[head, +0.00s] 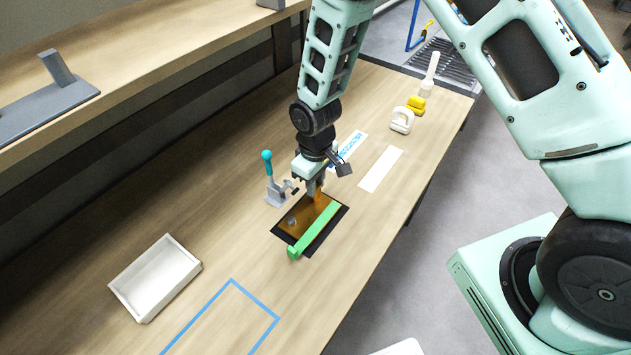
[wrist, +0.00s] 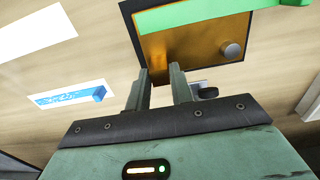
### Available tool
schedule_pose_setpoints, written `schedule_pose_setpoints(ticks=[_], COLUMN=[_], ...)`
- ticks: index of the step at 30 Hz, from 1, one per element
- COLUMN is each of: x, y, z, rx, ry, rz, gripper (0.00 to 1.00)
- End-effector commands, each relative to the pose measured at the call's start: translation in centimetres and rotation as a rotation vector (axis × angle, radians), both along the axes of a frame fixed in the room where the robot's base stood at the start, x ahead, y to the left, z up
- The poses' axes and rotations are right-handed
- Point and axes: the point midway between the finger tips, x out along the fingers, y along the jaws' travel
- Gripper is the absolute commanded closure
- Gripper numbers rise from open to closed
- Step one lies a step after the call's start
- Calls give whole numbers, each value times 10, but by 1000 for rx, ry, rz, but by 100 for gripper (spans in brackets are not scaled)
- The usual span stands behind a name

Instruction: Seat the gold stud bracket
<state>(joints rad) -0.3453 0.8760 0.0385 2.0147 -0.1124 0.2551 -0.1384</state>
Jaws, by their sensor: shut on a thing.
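The gold stud bracket (head: 302,217) is a flat gold plate with a round grey stud; it also shows in the wrist view (wrist: 190,45). It is over the black pad (head: 334,223), beside the long green bar (head: 316,229). In the wrist view the bar (wrist: 200,16) crosses the plate's far side. I cannot tell whether the plate rests flat or touches the bar. My gripper (head: 313,190) is shut on the bracket at its near edge. In the wrist view my fingers (wrist: 162,88) stand either side of it, and the gripped part is mostly hidden.
A toggle clamp (head: 275,190) with a teal handle stands close left of my gripper. A white tray (head: 155,277) and a blue taped outline (head: 272,315) lie nearer. White labels (head: 380,169), a white block (head: 402,120) and a yellow block (head: 416,105) lie farther along the bench.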

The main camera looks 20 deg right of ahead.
Motion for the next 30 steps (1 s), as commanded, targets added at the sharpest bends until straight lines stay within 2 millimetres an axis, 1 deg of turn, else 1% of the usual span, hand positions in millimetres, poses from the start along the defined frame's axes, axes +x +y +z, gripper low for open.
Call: schedule_pose_setpoints(ticks=[11,14,15,17,18,23,24,25,30], x=[0,0,0,0,0,0,0,0,0], y=[0,0,0,0,0,0,0,0,0], z=[-14,-12,-12,-12,-12,-12,-13,-13,-13], rx=[1,1,1,1,1,0,0,0,0], ry=[-1,-1,-1,-1,-1,0,0,0,0], rz=[0,0,0,0,0,0,0,0,0], gripper=[100,100,72,56,52,52,47,39,38])
